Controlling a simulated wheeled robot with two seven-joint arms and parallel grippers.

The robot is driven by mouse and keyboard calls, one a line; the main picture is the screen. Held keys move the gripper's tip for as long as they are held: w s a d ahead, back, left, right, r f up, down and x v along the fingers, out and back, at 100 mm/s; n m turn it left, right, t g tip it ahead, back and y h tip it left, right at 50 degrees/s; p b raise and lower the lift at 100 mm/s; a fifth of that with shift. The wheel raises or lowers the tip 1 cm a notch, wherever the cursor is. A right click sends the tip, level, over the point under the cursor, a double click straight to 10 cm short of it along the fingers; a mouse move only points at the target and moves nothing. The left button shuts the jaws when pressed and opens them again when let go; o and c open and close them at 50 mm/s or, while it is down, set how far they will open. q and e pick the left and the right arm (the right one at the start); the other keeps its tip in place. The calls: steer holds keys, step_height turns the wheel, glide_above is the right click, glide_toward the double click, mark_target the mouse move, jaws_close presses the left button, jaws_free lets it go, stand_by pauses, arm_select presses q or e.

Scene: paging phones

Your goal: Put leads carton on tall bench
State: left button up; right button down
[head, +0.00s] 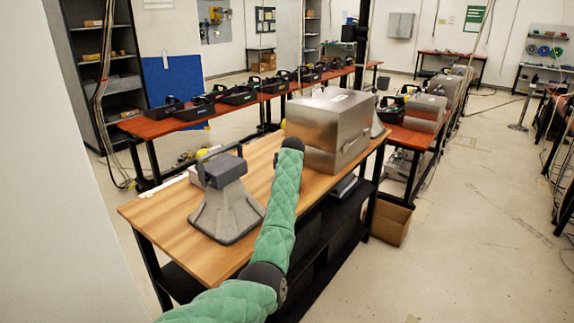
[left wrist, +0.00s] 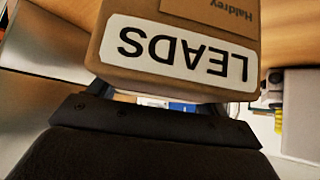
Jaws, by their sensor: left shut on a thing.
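The leads carton (left wrist: 185,50) is a brown box with a white label reading LEADS, upside down in the left wrist view. My left gripper (left wrist: 165,97) is shut on it, with dark fingers at either side of its near end. In the head view my green left arm reaches over the wooden-topped bench (head: 160,212), and its dark wrist end is beside the metal box. The carton cannot be made out there. I cannot tell whether the carton touches the bench top. My right gripper is not in view.
A large metal box (head: 325,120) stands on the bench just beyond my wrist. A grey device with a handle (head: 226,205) stands left of my arm. An open cardboard box (head: 391,222) is on the floor at right. Red-topped benches (head: 270,88) with black trays stand behind.

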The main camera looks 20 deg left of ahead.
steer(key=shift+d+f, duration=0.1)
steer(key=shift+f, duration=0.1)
arm_select(q)
steer(key=shift+f, duration=0.15)
steer(key=o, duration=1.3)
steer(key=shift+s, duration=0.1)
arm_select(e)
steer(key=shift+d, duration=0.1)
arm_select(q)
steer(key=shift+s+d+r, duration=0.15)
steer(key=shift+r, duration=0.05)
steer(key=b+v, duration=0.3)
steer(key=v, duration=0.8)
steer(key=shift+r+b, duration=0.2)
steer(key=shift+b, duration=0.15)
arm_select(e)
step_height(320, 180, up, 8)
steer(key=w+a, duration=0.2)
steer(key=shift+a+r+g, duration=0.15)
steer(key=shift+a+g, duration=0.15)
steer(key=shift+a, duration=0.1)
arm_select(q)
steer(key=shift+s, duration=0.1)
